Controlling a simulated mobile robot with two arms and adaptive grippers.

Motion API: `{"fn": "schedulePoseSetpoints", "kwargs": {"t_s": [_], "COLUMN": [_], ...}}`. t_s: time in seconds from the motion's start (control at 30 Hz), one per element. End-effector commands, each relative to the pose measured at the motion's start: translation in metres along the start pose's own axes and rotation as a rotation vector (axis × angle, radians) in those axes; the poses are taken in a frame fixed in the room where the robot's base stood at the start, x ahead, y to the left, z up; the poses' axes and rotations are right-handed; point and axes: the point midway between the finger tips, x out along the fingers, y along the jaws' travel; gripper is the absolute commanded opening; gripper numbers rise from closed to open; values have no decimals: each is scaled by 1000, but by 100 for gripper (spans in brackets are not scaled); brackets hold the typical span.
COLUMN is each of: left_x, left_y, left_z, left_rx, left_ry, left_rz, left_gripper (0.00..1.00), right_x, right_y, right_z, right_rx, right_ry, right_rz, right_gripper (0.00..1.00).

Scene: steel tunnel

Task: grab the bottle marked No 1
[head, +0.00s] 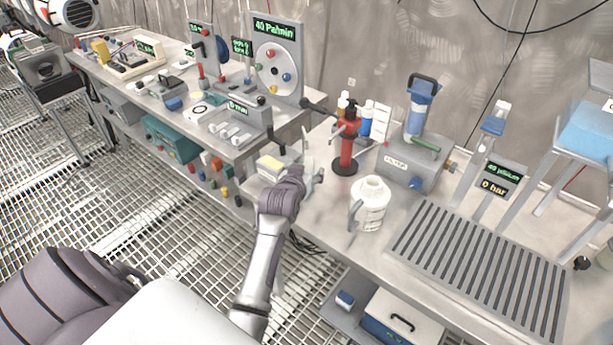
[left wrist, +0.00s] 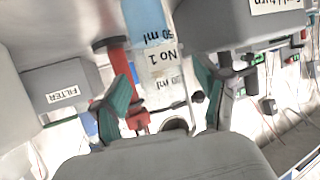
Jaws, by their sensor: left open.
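The bottle marked No 1 (left wrist: 162,60) shows upside down in the left wrist view, with a pale label and a blue part (left wrist: 147,18) above it in the picture. My left gripper (left wrist: 165,98) is open, its teal-padded fingers on either side of the bottle's line. I cannot tell whether the bottle is between the fingers or just beyond them. In the head view my left gripper (head: 314,172) is over the bench, left of a red stand (head: 346,152). Small bottles, one blue (head: 366,118), stand behind that stand; their marks are unreadable there. My right gripper is out of view.
A white jug (head: 371,203) stands right of the gripper. A grey filter box (head: 402,165) is behind it, and a slotted grate (head: 480,265) lies to the right. Panels and a meter (head: 277,60) crowd the left bench.

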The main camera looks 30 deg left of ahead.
Motion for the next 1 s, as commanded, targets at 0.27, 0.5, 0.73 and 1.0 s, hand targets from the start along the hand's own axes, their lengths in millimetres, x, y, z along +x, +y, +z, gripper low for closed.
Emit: {"fn": "schedulePoseSetpoints", "kwargs": {"t_s": [0.27, 0.5, 0.73, 1.0], "left_x": [16, 16, 16, 15], "left_y": [-1, -1, -1, -1], "left_z": [-1, 0, 0, -1], "left_rx": [1, 1, 1, 1], "left_ry": [1, 1, 1, 2], "left_rz": [0, 0, 0, 0], "left_gripper": [73, 55, 17, 1], "right_x": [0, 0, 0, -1], "right_y": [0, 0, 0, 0], "right_z": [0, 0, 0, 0], "right_rx": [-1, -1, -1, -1], "right_ry": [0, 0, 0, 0], "right_rz": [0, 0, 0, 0], "right_gripper": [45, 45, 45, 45]}}
